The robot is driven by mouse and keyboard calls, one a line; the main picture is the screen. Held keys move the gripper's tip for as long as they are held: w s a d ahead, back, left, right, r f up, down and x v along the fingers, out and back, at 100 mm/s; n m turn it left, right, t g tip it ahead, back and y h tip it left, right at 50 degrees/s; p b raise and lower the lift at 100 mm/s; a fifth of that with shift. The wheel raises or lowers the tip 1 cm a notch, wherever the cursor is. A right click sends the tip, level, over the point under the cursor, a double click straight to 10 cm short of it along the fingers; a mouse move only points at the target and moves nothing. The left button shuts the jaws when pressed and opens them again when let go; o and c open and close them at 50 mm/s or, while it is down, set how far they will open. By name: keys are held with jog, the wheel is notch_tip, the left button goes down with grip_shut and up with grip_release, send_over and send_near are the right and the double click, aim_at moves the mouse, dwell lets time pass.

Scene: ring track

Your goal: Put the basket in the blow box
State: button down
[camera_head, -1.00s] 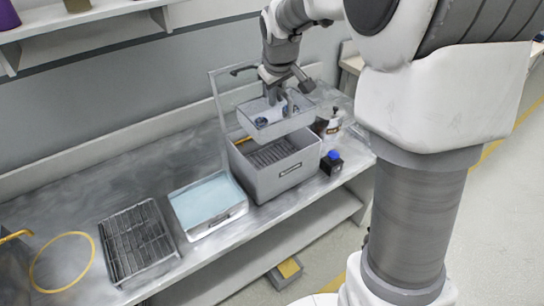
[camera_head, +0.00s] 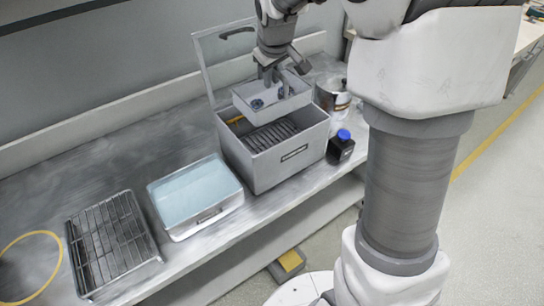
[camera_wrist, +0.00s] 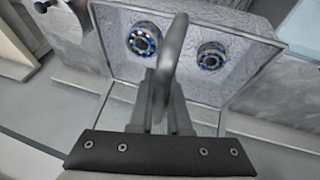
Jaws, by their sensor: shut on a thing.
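The basket (camera_head: 272,106) is a shallow grey tray with small dark ring-shaped parts in it. My gripper (camera_head: 270,76) is shut on its upright handle and holds it level over the blow box (camera_head: 276,165). In the wrist view my gripper (camera_wrist: 160,100) grips the curved handle, with two bearing-like rings in the basket (camera_wrist: 182,72).
Left of the box stand a pan of pale blue liquid (camera_head: 195,190) and a wire rack (camera_head: 112,245). A yellow ring (camera_head: 30,236) lies at far left. A metal pot (camera_head: 333,97) and a dark bottle with blue cap (camera_head: 341,147) stand close on the right.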

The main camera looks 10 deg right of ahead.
aim_at(272, 99)
notch_tip(272, 99, down, 6)
jog(key=b, duration=0.3)
notch_tip(272, 99, down, 10)
jog(key=b, duration=0.2)
jog(key=shift+r+b, duration=0.25)
jog(key=shift+b, duration=0.15)
jog(key=shift+f, duration=0.15)
jog(key=c, duration=0.9)
grip_release()
